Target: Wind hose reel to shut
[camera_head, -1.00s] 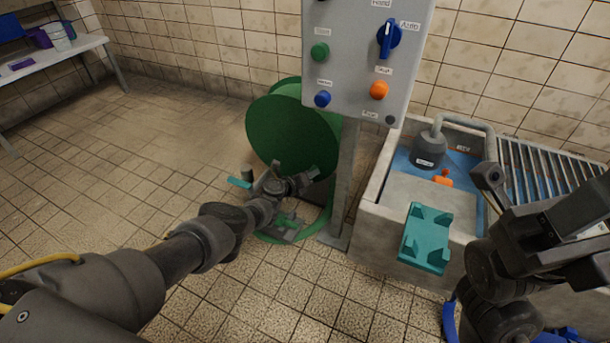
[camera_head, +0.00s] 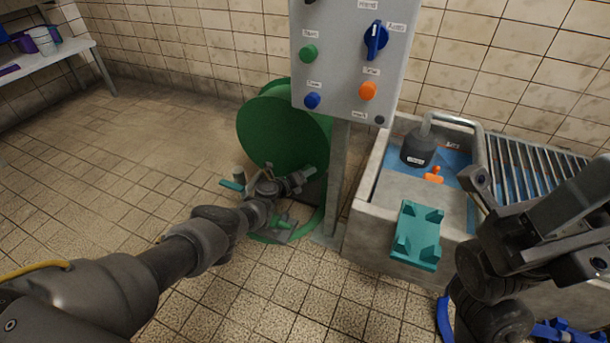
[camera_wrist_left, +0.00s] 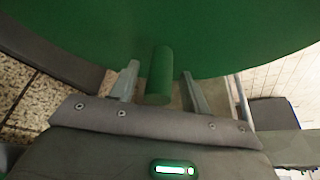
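The green hose reel (camera_head: 285,130) stands on the floor behind the control panel's post. Its round face is toward me. My left gripper (camera_head: 268,190) is low in front of the reel's lower part. In the left wrist view, a short green cylindrical handle (camera_wrist_left: 160,75) projects from the reel face. The two grey fingers of my left gripper (camera_wrist_left: 163,88) stand on either side of it, apart, with gaps visible. The fingers are open around the handle. My right arm's dark parts are at the right of the head view.
A grey control panel (camera_head: 340,85) with coloured knobs stands on a post (camera_head: 340,180) close right of the reel. A concrete sink (camera_head: 365,225) with a teal block (camera_head: 418,235) is further right. A white bench (camera_head: 60,60) is at far left. The left floor is clear.

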